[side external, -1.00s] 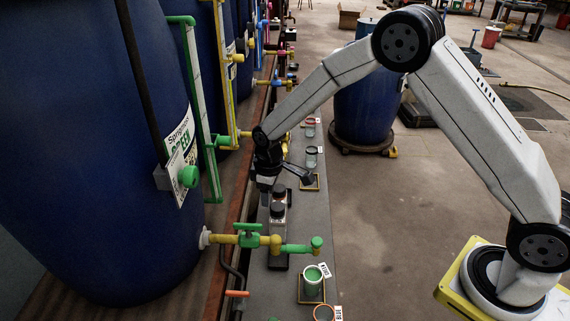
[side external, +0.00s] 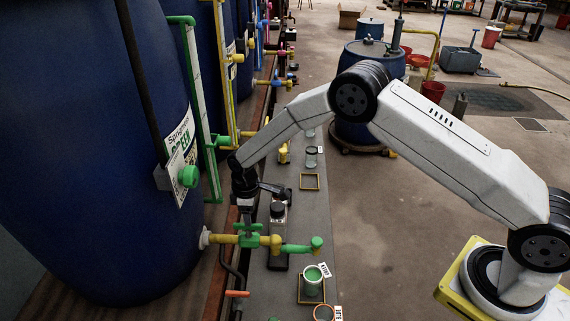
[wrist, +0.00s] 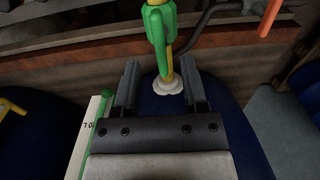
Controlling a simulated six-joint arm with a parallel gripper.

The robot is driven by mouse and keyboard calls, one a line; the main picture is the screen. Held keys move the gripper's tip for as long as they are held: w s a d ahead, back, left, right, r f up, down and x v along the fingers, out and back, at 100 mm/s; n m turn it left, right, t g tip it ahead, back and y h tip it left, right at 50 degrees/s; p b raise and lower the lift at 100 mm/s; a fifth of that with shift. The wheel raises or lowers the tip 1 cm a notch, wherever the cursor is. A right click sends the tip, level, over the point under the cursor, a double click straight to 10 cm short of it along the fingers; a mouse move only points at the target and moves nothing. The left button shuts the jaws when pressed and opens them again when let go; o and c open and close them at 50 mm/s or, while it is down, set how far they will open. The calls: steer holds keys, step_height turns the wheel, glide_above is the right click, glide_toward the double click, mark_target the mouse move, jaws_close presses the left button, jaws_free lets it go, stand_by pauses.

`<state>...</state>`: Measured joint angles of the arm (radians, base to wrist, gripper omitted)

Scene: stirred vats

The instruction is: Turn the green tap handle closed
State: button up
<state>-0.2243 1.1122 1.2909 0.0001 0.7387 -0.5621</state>
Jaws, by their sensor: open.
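The green tap handle (side external: 249,229) sits on top of the green valve on a yellow pipe from the near blue vat. In the wrist view the handle (wrist: 158,32) lies roughly in line with the pipe, ahead of and roughly between my two finger tips. My gripper (side external: 245,215) is just above the tap in the side view. In the wrist view my gripper (wrist: 159,66) is open, its fingers apart and nothing clamped between them. The contact between fingers and handle cannot be made out.
The near blue vat (side external: 90,130) stands left of the tap. A green spout (side external: 300,247) points right, above a cup of green liquid (side external: 312,280). An orange handle (side external: 237,294) is nearer the camera.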

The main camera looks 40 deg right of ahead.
mark_target(251, 229)
steer(key=shift+f, duration=3.35)
jaws_close()
